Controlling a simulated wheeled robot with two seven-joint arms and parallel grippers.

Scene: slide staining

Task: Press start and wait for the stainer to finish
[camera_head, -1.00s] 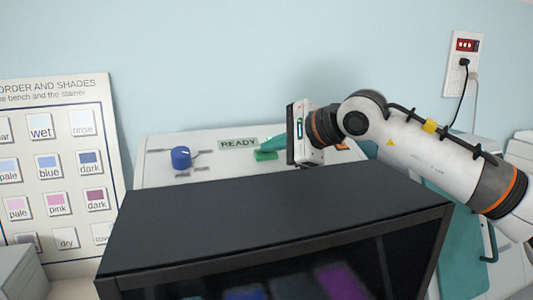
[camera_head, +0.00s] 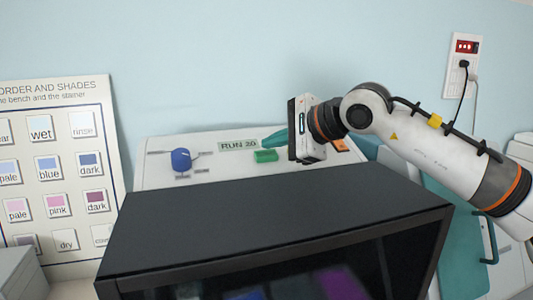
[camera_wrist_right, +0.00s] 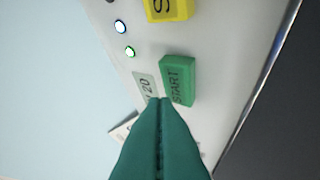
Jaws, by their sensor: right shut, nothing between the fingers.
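The stainer's white panel (camera_head: 220,172) stands behind a dark box. Its display (camera_head: 238,146) reads "RUN 20", and part of it shows in the right wrist view (camera_wrist_right: 147,88). The green START button (camera_head: 265,156) is below and right of the display; its label reads in the right wrist view (camera_wrist_right: 178,80). My right gripper (camera_head: 268,144) is shut and empty, with teal fingers. In the right wrist view its fingertips (camera_wrist_right: 160,101) appear close to the START button's edge; whether they touch is unclear. The left gripper is out of view.
A blue knob (camera_head: 181,158) is left on the panel, and a yellow button (camera_wrist_right: 168,8) shows in the right wrist view. The dark box (camera_head: 270,220) fills the foreground. A shade chart (camera_head: 60,88) stands at left. A wall outlet (camera_head: 462,65) with cords is at right.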

